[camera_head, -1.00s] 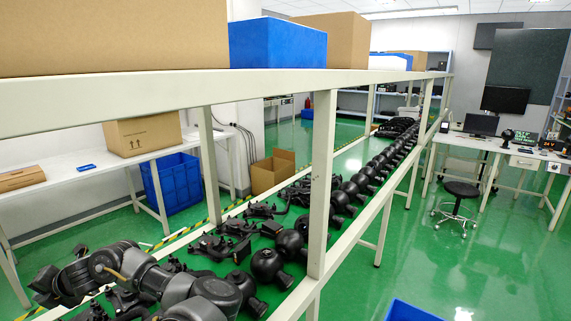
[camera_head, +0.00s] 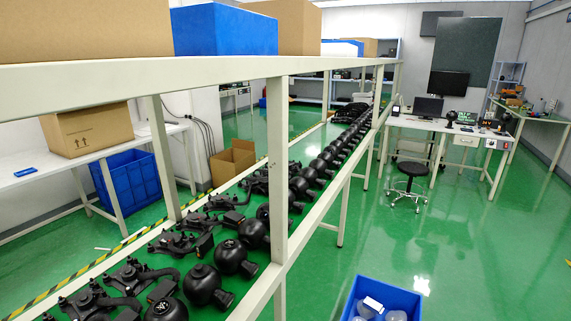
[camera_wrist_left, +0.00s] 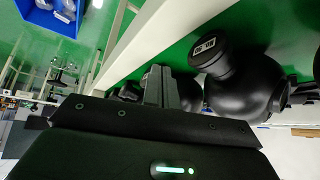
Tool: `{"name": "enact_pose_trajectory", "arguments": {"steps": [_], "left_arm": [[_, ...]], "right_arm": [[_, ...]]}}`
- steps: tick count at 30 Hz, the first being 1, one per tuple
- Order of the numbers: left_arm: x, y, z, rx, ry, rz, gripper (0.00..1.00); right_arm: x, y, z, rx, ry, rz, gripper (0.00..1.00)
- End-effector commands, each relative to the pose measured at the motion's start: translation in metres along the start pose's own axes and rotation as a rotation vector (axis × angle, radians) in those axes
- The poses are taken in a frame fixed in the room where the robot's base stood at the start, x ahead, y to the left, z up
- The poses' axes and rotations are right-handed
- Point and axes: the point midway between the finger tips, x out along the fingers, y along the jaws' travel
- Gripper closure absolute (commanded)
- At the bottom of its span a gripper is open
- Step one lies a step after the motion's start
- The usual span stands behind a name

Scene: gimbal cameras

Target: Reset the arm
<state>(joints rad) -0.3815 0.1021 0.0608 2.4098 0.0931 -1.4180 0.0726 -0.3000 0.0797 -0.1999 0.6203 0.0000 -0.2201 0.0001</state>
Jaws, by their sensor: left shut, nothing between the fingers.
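My left gripper (camera_wrist_left: 161,84) shows in the left wrist view beyond the dark wrist housing. Its fingers are together with nothing between them. A black rounded part (camera_wrist_left: 243,85) with a label on its short neck is just to the right of the gripper, apart from it as far as I can tell. No arm or gripper of mine shows in the head view now, and my right gripper is in neither current view.
A long rack (camera_head: 279,165) holds rows of black parts (camera_head: 202,283) on its green lower shelf. Boxes, including a blue one (camera_head: 223,31), stand on its top beam. A blue bin (camera_head: 395,290) with items is on the floor at right. Open floor (camera_head: 470,240) lies beyond.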

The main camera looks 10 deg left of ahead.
Motion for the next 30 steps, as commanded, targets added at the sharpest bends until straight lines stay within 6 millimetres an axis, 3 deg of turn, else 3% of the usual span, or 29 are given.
{"name": "enact_pose_trajectory", "arguments": {"steps": [3, 11, 17, 23, 26, 30], "left_arm": [[-0.011, 0.025, 0.047, 0.112, -0.118, 0.052, 1.0], [-0.044, 0.062, 0.128, 0.306, -0.316, 0.155, 1.0], [0.017, 0.067, 0.15, 0.301, -0.335, 0.149, 1.0], [0.079, 0.071, 0.192, 0.306, -0.366, 0.15, 1.0], [0.115, 0.071, 0.225, 0.31, -0.385, 0.151, 1.0], [0.166, 0.067, 0.29, 0.318, -0.421, 0.15, 1.0]], "right_arm": [[0.0, 0.0, 0.0, 0.0, 0.0, 0.0, 0.64], [0.0, 0.0, 0.0, 0.0, 0.0, 0.0, 0.64], [0.0, 0.0, 0.001, 0.0, -0.001, 0.0, 0.64], [0.0, 0.0, 0.0, 0.0, 0.0, 0.0, 0.64], [0.0, 0.0, 0.0, 0.0, 0.0, 0.0, 0.64], [0.0, 0.0, 0.0, 0.0, 0.0, 0.0, 0.64]]}}
